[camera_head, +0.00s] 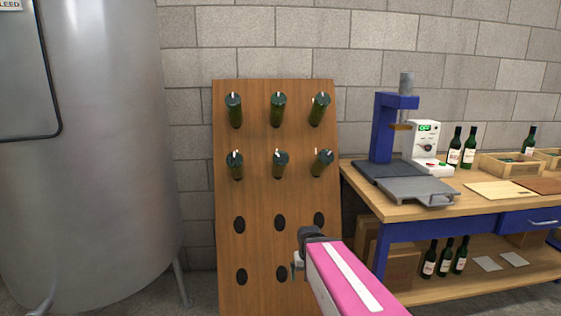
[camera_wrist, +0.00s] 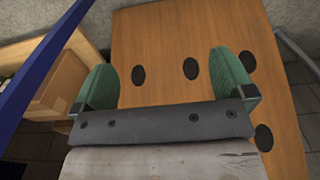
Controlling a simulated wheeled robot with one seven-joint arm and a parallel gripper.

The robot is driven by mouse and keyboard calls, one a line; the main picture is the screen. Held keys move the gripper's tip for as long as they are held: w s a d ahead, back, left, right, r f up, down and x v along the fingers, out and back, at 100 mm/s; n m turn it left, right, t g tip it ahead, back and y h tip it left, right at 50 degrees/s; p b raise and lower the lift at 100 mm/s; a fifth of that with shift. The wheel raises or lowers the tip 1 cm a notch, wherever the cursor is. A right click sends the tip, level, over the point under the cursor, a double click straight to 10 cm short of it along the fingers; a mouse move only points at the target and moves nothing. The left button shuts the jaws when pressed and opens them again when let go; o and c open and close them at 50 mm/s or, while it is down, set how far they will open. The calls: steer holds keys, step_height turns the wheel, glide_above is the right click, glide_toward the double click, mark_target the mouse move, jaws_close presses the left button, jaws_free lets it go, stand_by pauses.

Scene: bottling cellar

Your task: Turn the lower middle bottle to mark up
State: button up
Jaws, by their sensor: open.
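The lower middle bottle (camera_head: 280,163) sits neck-in in the wooden rack board (camera_head: 258,200), with its dark base facing out. A small white mark shows near the top of its base, slightly left of centre; its exact angle is too small to tell. My gripper (camera_head: 299,258) is in front of the lower right of the board, below the bottle and apart from it. In the wrist view, the green fingers of my gripper (camera_wrist: 164,62) are spread apart with nothing between them. They face the board's empty holes, and no bottle shows there.
Other bottles flank it, left (camera_head: 235,164) and right (camera_head: 322,162), with an upper row (camera_head: 278,108) above. Empty holes (camera_head: 239,223) lie below. A workbench (camera_head: 400,205) with a blue press (camera_head: 384,130) stands close at right, a steel tank (camera_head: 105,150) at left.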

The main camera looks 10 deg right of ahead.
steer(key=w+a+r+t, duration=0.1)
steer(key=w+r+t, duration=0.1)
steer(key=w+r, duration=0.55)
steer(key=m+t, duration=0.2)
steer(key=t, duration=0.5)
glide_toward(281, 158)
steer(key=w, duration=0.1)
steer(key=x, duration=1.1)
steer(key=shift+f, duration=0.3)
steer(key=c, duration=0.9)
